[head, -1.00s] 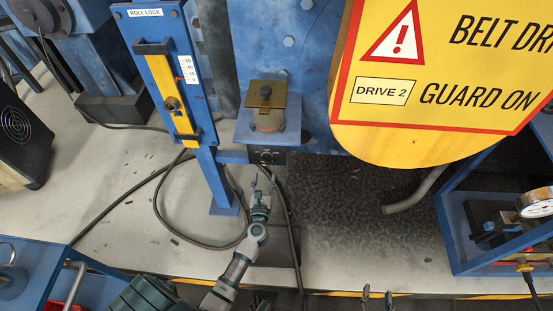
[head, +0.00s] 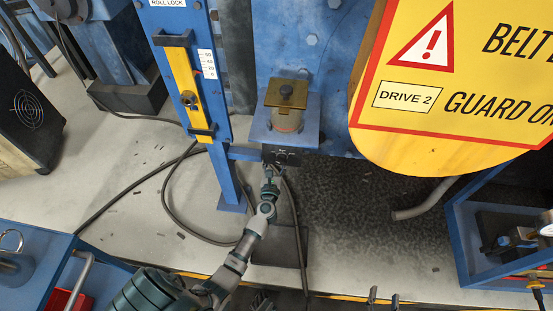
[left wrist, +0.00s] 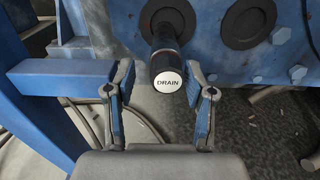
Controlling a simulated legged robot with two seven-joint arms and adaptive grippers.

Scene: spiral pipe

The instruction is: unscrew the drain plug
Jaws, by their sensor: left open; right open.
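The drain plug is a black cylinder with a white end cap marked DRAIN (left wrist: 168,80), in the left wrist view. It sticks out from a round black flange (left wrist: 168,18) on the blue machine. My left gripper (left wrist: 160,88) is open, with one finger on each side of the plug's end. Gaps show between the fingers and the plug. In the head view my left gripper (head: 270,174) is just below the small black box under the blue bracket; I cannot make out the plug there. My right gripper (head: 318,298) is open at the bottom edge, with only its fingertips showing.
A blue post with a yellow ROLL LOCK strip (head: 186,85) stands left of my left gripper. A yellow belt guard (head: 455,80) hangs at the right, above a bent pipe (head: 425,203). Black cables (head: 130,190) lie on the floor. A blue frame (head: 462,240) stands at the right.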

